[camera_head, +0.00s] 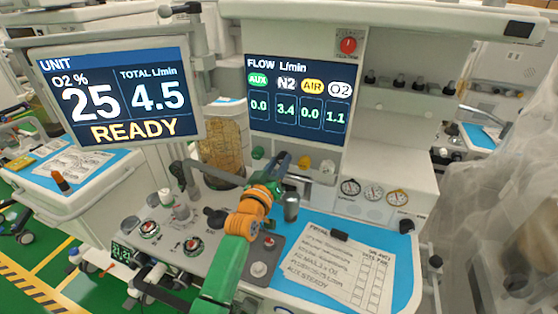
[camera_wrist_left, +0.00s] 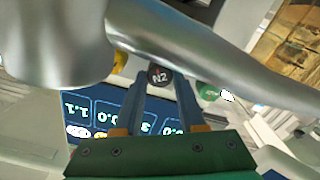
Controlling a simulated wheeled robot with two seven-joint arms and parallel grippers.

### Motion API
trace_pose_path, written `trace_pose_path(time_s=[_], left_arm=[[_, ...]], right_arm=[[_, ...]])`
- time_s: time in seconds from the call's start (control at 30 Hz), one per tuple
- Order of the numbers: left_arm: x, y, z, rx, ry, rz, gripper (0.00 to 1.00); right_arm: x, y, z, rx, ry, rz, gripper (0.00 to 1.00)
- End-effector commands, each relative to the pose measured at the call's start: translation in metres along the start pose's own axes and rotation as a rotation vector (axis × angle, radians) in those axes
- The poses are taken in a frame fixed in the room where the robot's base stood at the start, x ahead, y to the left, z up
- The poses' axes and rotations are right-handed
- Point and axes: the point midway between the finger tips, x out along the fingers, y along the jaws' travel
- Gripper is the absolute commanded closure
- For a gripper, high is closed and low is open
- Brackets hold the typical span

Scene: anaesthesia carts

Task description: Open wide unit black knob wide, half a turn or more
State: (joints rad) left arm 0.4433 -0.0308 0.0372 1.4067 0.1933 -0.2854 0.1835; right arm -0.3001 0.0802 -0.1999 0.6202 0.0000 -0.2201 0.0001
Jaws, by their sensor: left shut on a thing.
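The black knob marked N2 (camera_wrist_left: 158,77) sits between the fingertips of my left gripper (camera_wrist_left: 158,92) in the wrist view, with a finger on each side. In the head view my left gripper (camera_head: 281,163) reaches to the row of knobs under the flow screen (camera_head: 298,98) and hides most of the black knob. The screen reads AUX 0.0, N2 3.4, AIR 0.0 and O2 1.1. The green knob (camera_head: 258,153) is left of the gripper, and the yellow knob (camera_head: 304,162) and white knob (camera_head: 327,167) are to its right. My right gripper is not in view.
The unit screen (camera_head: 120,95) at the left reads O2 25, total 4.5 and READY. Gauges (camera_head: 374,193) are at the right. A paper form (camera_head: 340,262) lies on the blue worktop. A silver part (camera_head: 291,207) stands below the knobs.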

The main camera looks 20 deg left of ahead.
Motion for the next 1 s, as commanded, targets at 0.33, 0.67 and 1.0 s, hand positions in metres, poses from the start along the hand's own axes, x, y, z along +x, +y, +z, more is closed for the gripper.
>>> trace_pose_path(time_s=[0.33, 0.67, 1.0], left_arm=[[0.000, -0.001, 0.001, -0.302, -0.004, -0.001, 1.00], [0.000, -0.001, 0.002, -0.494, -0.004, -0.001, 1.00], [0.000, -0.001, 0.002, -0.568, -0.003, -0.001, 1.00]], right_arm=[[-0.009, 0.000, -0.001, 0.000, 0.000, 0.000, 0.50], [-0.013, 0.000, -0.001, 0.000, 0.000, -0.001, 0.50], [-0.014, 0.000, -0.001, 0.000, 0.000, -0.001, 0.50]])
